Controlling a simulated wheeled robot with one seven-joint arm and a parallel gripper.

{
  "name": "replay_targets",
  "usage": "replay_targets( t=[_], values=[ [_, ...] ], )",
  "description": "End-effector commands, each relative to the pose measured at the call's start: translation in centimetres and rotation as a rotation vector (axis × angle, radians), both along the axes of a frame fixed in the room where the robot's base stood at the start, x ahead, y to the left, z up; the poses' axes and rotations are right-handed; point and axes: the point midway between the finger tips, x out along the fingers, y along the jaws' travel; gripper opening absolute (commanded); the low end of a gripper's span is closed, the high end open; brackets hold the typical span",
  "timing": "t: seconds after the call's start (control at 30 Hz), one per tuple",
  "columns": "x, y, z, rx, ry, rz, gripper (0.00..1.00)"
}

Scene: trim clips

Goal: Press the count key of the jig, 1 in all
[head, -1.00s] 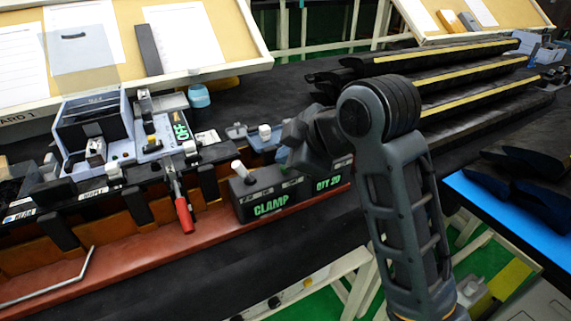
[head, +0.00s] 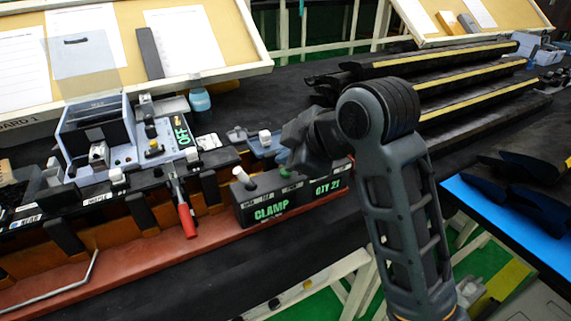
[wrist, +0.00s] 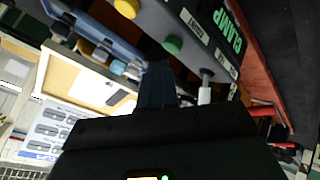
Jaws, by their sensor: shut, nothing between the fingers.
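The jig's dark control box (head: 300,200) shows green CLAMP and QTY 21 readouts on its front. It also fills the top right of the wrist view (wrist: 205,35). On its top are a white lever (head: 244,179), a green round button (wrist: 173,44) and a yellow round button (wrist: 127,8). I cannot read which button is labelled as the count key. My gripper (wrist: 157,72) is shut and empty, its fingertips close to the green button. In the head view my gripper (head: 287,163) is over the box, partly hidden by my arm. Contact cannot be told.
A red-handled clamp (head: 184,212) stands left of the box. A grey-blue unit reading OFF (head: 140,150) sits behind it. Long dark trim pieces (head: 450,85) lie at the back right. A blue mat (head: 500,205) with dark parts lies at the right.

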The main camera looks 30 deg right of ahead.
Motion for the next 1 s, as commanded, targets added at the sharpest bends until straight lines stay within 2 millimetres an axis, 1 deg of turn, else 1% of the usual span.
replay_targets(
  t=[0.03,0.37,0.47,1.0],
  values=[
    [0.0,0.0,0.3,0.0,0.0,0.0,0.0],
    [0.0,0.0,0.3,0.0,0.0,0.0,0.0],
    [0.0,0.0,0.6,0.0,0.0,0.0,0.0],
    [0.0,0.0,5.2,0.0,0.0,0.0,0.0]
  ],
)
